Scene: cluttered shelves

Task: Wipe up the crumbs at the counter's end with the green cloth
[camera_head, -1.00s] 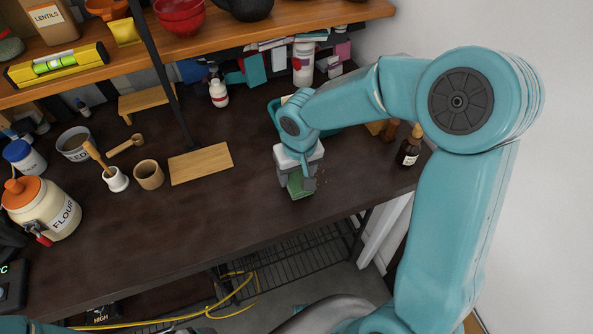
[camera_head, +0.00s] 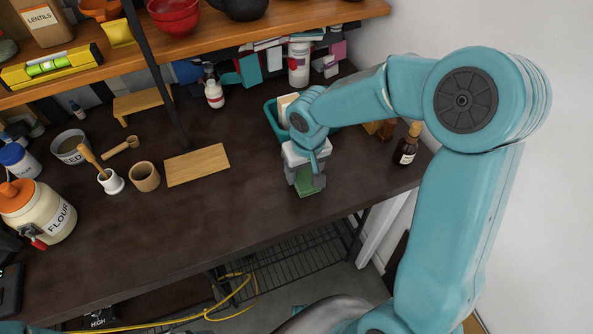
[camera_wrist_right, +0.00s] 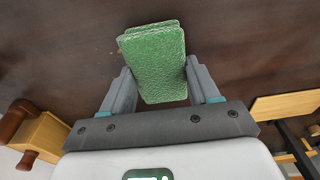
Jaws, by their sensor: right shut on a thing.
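The green cloth (camera_head: 307,187) is a folded, thick pad on the dark counter (camera_head: 235,210), near its front edge toward the right end. My right gripper (camera_head: 306,181) points down and is shut on the cloth. In the right wrist view the cloth (camera_wrist_right: 158,60) sits between the two grey fingers and sticks out past their tips, over or against the counter top. A few tiny pale specks, perhaps crumbs (camera_wrist_right: 117,50), show beside the cloth in the right wrist view. I cannot make out crumbs in the head view now; the gripper and arm may hide some. My left gripper is not in view.
A teal bin (camera_head: 272,115) stands behind my right gripper, partly hidden. A brown bottle (camera_head: 406,150) stands at the counter's right end. A wooden board (camera_head: 197,165), a wooden cup (camera_head: 145,177) and the flour jar (camera_head: 38,215) are to the left. The front middle is clear.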

